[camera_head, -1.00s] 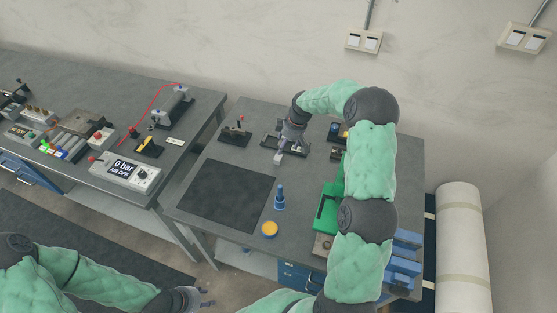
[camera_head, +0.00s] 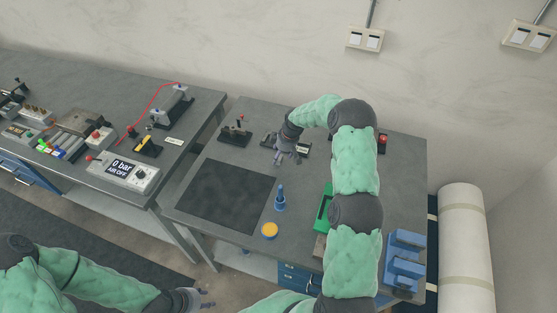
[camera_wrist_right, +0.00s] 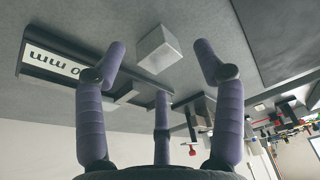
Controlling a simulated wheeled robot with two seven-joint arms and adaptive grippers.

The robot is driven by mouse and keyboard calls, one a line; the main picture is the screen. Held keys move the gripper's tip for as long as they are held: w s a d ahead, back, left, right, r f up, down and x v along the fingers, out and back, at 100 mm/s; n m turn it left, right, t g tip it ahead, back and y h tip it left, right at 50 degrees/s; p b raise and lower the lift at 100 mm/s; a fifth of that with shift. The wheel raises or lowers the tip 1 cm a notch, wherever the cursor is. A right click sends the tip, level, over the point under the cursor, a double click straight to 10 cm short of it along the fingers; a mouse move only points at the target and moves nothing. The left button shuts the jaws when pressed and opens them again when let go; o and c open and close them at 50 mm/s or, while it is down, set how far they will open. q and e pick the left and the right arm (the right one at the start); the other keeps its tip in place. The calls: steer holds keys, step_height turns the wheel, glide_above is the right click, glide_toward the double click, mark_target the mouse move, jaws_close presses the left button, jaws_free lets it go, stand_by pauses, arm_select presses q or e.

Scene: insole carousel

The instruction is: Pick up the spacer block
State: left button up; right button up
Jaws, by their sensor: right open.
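The spacer block, a small pale grey block, (camera_wrist_right: 160,49) shows in the right wrist view on the grey table top. My right gripper (camera_wrist_right: 161,72) is open, its purple fingers spread around the line to the block, with the block beyond the fingertips and nothing held. In the head view my right gripper (camera_head: 290,157) is low over the back of the right table and hides the block. My left gripper (camera_head: 203,302) is at the bottom edge of the head view, away from the table; its fingers are too small to read.
A dark holder with a printed "mm" label (camera_wrist_right: 55,64) lies beside the block. A dark mat (camera_head: 226,195), a blue bottle-like thing (camera_head: 280,198), a yellow-topped round thing (camera_head: 269,230) and a green tray (camera_head: 324,208) are nearer. A lever device (camera_head: 236,131) stands at the back left.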

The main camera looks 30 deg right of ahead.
steer(key=shift+x, duration=1.15)
steer(key=c, duration=1.3)
steer(key=shift+r, duration=0.1)
